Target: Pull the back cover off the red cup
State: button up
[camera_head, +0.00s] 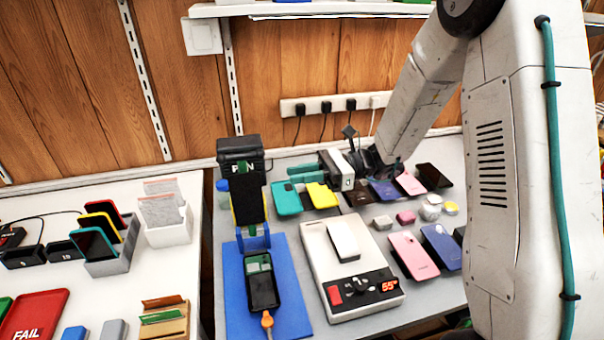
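I cannot make out a red cup with certainty. A black phone-like unit (262,289) with a greenish panel lies on the blue mat (235,311); an orange knob-like piece (267,320) is at its near end. A white phone or cover (343,240) lies on the heating plate (314,248), whose red display appears to read 55.
A tall black stand (240,185) rises behind the mat. Phones, including a pink one (413,256) and a blue one (441,246), and small jars (431,207) crowd the right. A white table with a red FAIL tray (36,314) and phone rack (112,255) is left.

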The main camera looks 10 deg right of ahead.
jog(key=a, duration=0.8)
dwell(0.4)
grip_shut()
jog(key=shift+s, duration=0.15)
dwell(0.3)
jog(key=shift+s+r, duration=0.75)
jog(key=shift+r, duration=0.3)
jog(key=shift+s+r, duration=0.75)
jog(key=shift+r, duration=0.25)
